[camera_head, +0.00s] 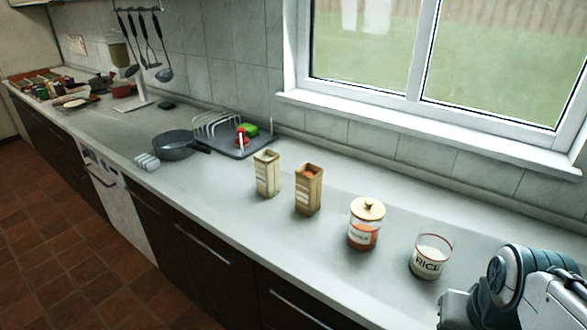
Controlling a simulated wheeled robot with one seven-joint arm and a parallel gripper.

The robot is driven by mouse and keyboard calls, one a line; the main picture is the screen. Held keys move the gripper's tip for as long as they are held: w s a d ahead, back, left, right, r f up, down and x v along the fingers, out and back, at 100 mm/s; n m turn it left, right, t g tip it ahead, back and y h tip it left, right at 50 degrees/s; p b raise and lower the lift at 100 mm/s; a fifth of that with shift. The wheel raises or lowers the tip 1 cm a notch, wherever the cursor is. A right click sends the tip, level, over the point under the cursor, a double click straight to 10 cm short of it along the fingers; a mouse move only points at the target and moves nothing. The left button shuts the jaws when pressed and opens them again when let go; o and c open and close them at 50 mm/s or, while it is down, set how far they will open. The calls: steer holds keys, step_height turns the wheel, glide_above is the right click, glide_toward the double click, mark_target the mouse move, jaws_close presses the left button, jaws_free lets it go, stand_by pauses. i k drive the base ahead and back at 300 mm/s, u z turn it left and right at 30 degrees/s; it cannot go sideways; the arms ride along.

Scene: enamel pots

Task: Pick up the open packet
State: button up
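Two upright packets stand on the grey worktop (215,205) near the middle of the view. The left one is a pale cream-green packet (267,175) with a light label, and its top looks open. The right one is a brown paper packet (308,192) with a pale label; its top is open and reddish-brown contents show inside. The packets stand apart. Part of my arm shows at the lower right corner, to the right of both packets and well apart from them. My gripper's fingertips are not visible.
A lidded glass jar (364,226) and a glass labelled RICE (431,258) stand between the packets and my arm. A dark pan (174,144) and a dish rack (219,128) are to the left. The window sill (420,125) is behind. The worktop in front is clear.

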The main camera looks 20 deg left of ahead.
mark_target(268, 174)
steer(key=k, duration=1.2)
steer(key=u, duration=0.55)
steer(key=i, duration=0.4)
steer(key=u, duration=1.15)
steer(key=i, duration=1.7)
steer(key=z, duration=0.9)
steer(key=i, duration=0.25)
steer(key=z, duration=0.2)
